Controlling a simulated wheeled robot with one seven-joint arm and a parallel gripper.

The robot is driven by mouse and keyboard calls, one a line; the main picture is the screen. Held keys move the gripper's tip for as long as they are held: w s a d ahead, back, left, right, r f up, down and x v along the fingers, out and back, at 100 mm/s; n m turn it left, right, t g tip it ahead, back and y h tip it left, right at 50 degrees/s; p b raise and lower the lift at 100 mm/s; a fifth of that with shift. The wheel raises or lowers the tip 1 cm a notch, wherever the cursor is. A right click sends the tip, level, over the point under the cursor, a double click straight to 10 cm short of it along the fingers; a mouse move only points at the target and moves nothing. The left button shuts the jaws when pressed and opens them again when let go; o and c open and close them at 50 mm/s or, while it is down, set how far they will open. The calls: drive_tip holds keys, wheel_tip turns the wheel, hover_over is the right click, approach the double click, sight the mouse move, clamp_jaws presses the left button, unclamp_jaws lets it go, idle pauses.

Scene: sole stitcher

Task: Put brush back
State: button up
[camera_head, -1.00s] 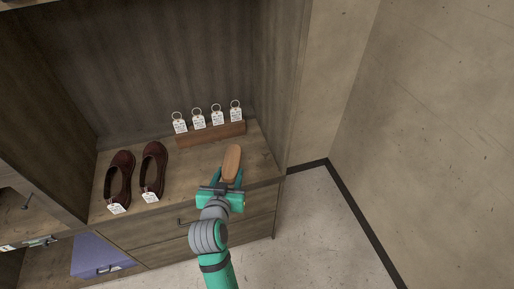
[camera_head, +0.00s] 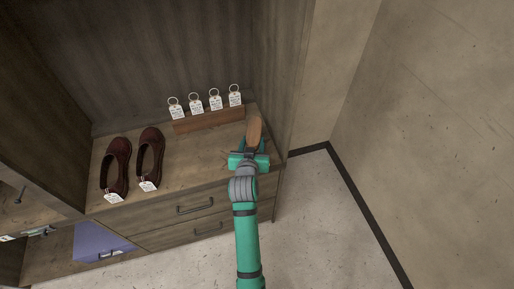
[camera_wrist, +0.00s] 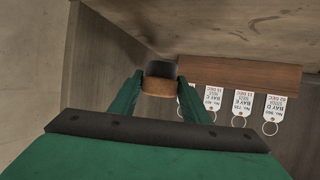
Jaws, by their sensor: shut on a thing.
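The brush (camera_head: 254,132) has a brown wooden back and sits at the right end of the cabinet shelf (camera_head: 200,152) in the head view. My gripper (camera_head: 250,147) is shut on it from the front, with the brush pointing away from me. In the wrist view the brush (camera_wrist: 159,78) shows end-on between my two green fingers (camera_wrist: 158,90), with a brown end and a dark part above it. It is close to the right side wall of the cabinet. Whether it touches the shelf is hard to tell.
A wooden rack (camera_head: 209,120) with several tagged key rings stands left of the brush; it also shows in the wrist view (camera_wrist: 240,76). Two dark red shoes (camera_head: 150,157) with tags stand at left. Drawers (camera_head: 195,209) lie below. A blue box (camera_head: 98,243) is at lower left.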

drive_tip(key=shift+w+d+f, duration=0.35)
drive_tip(key=shift+w+f, duration=0.1)
drive_tip(key=shift+f, duration=0.2)
drive_tip(key=shift+w+d+f, duration=0.35)
drive_tip(key=shift+w+f, duration=0.1)
drive_tip(key=shift+f, duration=0.15)
drive_tip(key=shift+w+f, duration=0.15)
drive_tip(key=shift+f, duration=1.5)
drive_tip(key=o, duration=1.3)
drive_tip(key=shift+f, duration=0.15)
drive_tip(key=shift+d, duration=0.1)
